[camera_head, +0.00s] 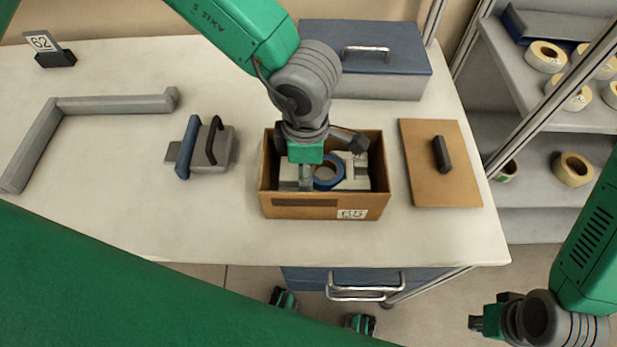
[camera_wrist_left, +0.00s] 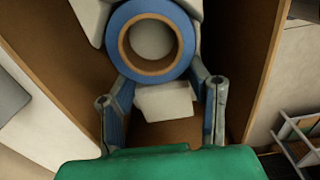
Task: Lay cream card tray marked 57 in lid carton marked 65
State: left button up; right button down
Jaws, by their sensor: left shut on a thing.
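The lid carton (camera_head: 325,207), a brown open box with a 65 label on its front, stands on the table. Inside it lies a pale card tray (camera_head: 351,176) with a blue tape reel (camera_head: 326,172) on it. No 57 mark is readable. My left gripper (camera_head: 307,178) reaches down into the carton from above and is shut on the pale tray. In the left wrist view the tray (camera_wrist_left: 165,101) shows between the fingers, below the reel (camera_wrist_left: 150,45), with carton walls on both sides. My right gripper (camera_head: 476,323) hangs empty off the table at the lower right, its fingers too small to judge.
A brown lid (camera_head: 420,180) with a dark handle lies right of the carton. A grey-blue box (camera_head: 390,70) stands behind. A grey handled tool (camera_head: 209,146), an angled grey bar (camera_head: 100,104) and a 62 sign (camera_head: 42,42) are at left. A shelf with tape reels (camera_head: 573,169) is at right.

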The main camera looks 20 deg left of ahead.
pick_arm(q)
jog(key=shift+d+f, duration=0.25)
jog(key=shift+f, duration=0.45)
notch_tip(320, 180, down, 2)
jog(key=shift+a+f, duration=0.15)
jog(key=shift+f, duration=0.05)
jog(key=shift+a+f, duration=0.15)
jog(key=shift+f, duration=0.1)
jog(key=shift+a, duration=0.25)
jog(key=o, duration=1.3)
jog(key=shift+d+r, duration=0.1)
jog(key=shift+d, duration=0.35)
jog(key=r, duration=0.7)
jog(key=r+p, duration=0.1)
jog(key=r, duration=0.3)
jog(key=shift+a, duration=0.3)
jog(key=shift+d+r, duration=0.15)
jog(key=shift+r, duration=0.35)
